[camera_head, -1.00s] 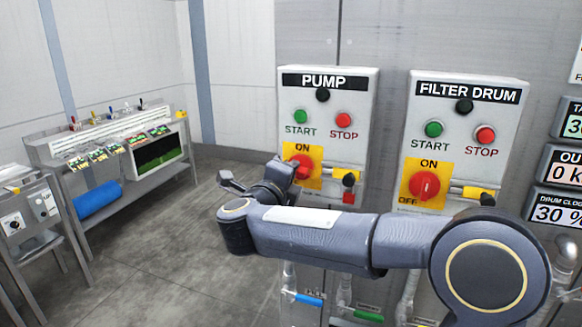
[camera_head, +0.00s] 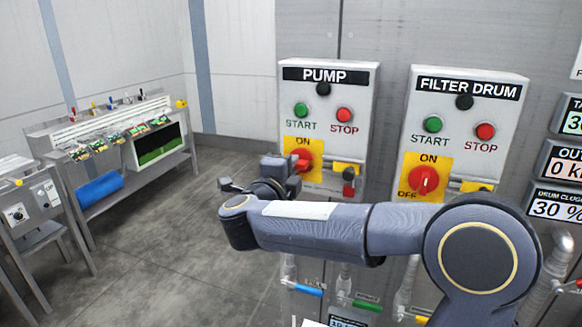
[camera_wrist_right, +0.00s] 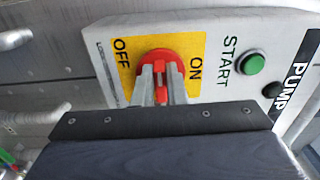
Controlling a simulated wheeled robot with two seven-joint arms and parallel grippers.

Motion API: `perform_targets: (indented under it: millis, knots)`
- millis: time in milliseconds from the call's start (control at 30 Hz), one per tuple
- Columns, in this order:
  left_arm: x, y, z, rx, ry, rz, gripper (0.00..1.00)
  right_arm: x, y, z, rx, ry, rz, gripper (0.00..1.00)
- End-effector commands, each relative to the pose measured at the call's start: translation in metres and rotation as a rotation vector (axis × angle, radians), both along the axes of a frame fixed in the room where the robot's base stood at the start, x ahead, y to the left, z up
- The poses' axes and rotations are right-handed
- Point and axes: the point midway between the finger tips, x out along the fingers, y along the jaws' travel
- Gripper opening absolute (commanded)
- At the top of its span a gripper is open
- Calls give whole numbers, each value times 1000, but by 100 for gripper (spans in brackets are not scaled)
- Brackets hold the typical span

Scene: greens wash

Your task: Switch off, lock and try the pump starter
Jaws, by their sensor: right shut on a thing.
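The pump starter is a grey box (camera_head: 363,100) labelled PUMP, with a green START button (camera_head: 301,110) and a red STOP button (camera_head: 344,115). Its red rotary switch (camera_head: 306,154) sits on a yellow ON/OFF plate (camera_head: 314,178). My right gripper (camera_wrist_right: 160,82) is shut on the switch's red handle (camera_wrist_right: 159,67), seen between the fingers in the right wrist view. OFF and ON both show there; I cannot tell the exact handle angle. In the head view the gripper (camera_head: 293,166) partly covers the switch. A red and black piece (camera_head: 348,181) hangs beside the plate. My left gripper is out of view.
A similar FILTER DRUM box (camera_head: 507,115) with its own red switch (camera_head: 424,180) stands right of the pump box, partly behind my right arm. Displays line the right edge. Pipes with coloured valve handles (camera_head: 308,290) run below. Benches (camera_head: 90,190) stand left; the floor between is clear.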

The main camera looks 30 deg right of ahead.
Motion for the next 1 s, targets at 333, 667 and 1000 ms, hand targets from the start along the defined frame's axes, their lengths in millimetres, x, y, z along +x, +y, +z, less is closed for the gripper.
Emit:
perform_targets:
  millis: [333, 667, 1000]
  knots:
    - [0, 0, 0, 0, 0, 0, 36, 0, 0, -1, 0, 1, 1, 33]
    - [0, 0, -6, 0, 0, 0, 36, -10, 14, -2, 1, -1, 5, 33]
    - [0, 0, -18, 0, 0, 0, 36, -45, 54, -2, 0, 0, 4, 33]
